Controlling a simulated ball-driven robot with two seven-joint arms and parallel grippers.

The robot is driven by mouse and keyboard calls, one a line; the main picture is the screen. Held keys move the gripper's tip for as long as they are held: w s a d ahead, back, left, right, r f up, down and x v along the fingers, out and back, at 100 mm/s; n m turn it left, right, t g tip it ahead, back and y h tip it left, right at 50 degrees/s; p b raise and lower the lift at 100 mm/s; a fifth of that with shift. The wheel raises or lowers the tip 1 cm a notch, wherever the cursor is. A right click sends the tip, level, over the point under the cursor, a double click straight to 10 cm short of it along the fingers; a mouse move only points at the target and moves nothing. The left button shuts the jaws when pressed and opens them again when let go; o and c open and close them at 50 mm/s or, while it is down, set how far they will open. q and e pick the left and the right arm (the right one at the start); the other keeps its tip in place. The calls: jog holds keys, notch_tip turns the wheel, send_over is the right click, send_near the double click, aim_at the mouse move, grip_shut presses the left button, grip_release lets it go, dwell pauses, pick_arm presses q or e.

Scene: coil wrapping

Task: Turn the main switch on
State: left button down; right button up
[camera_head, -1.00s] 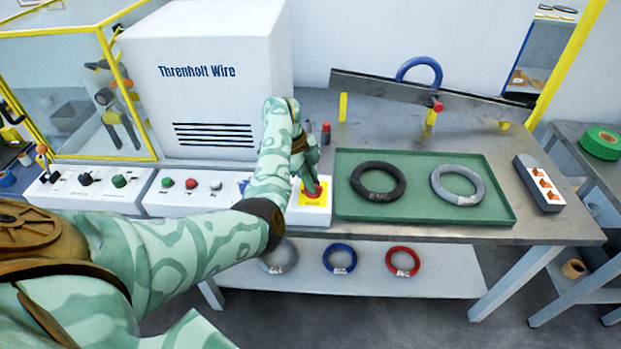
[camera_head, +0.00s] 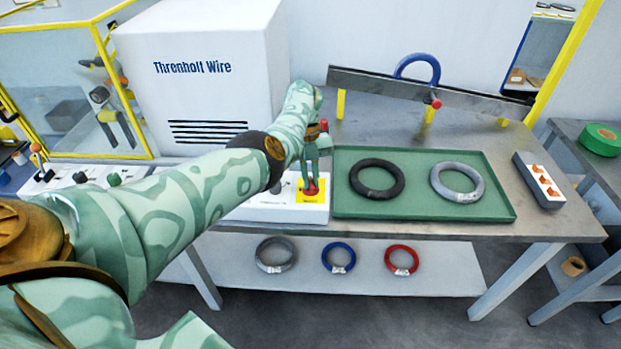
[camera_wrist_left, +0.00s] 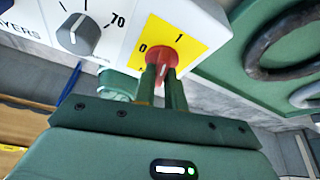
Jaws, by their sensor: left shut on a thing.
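The main switch is a red knob (camera_head: 311,189) on a yellow plate (camera_head: 320,197) at the right end of the white control panel. In the left wrist view the red knob (camera_wrist_left: 162,52) sits on the yellow plate (camera_wrist_left: 188,46), marked 0 and 1. My left gripper (camera_head: 311,180) points down at the switch, and its fingers (camera_wrist_left: 158,76) are closed on the red knob. The fingers cover part of the knob, and I cannot tell which mark it points to. My right gripper is out of view.
A green tray (camera_head: 420,211) with a black coil (camera_head: 376,194) and a grey coil (camera_head: 483,186) lies right of the switch. A grey dial (camera_wrist_left: 76,36) is beside the plate. The white machine (camera_head: 212,80) stands behind. Coils lie on the lower shelf (camera_head: 440,262).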

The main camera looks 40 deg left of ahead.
pick_arm(q)
jog(key=shift+w+m+g+y+b, duration=0.1)
jog(key=shift+m+g+y+b, duration=0.35)
jog(key=shift+m, duration=1.15)
jog(key=c, duration=1.5)
grip_release()
jog(key=shift+o, duration=0.2)
